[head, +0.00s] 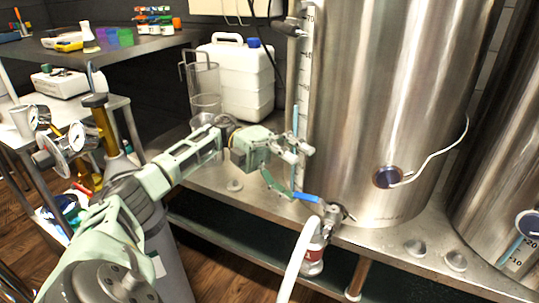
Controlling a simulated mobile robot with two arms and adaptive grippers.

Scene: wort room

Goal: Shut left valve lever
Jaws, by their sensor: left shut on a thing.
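The left valve lever (308,198) is a short blue handle at the foot of the large steel tank (385,110). It points left from the metal valve body (336,213) and looks close to level. My left gripper (290,189) is just left of the valve, its fingers low by the handle's left end. It is shut on the lever, though the exact contact is small and partly hidden by the fingers. My right gripper is out of view.
A graduated sight tube (301,85) rises behind my gripper. A white jerrycan (238,80) and clear jug (204,88) stand behind. A second tank (508,150) is at right.

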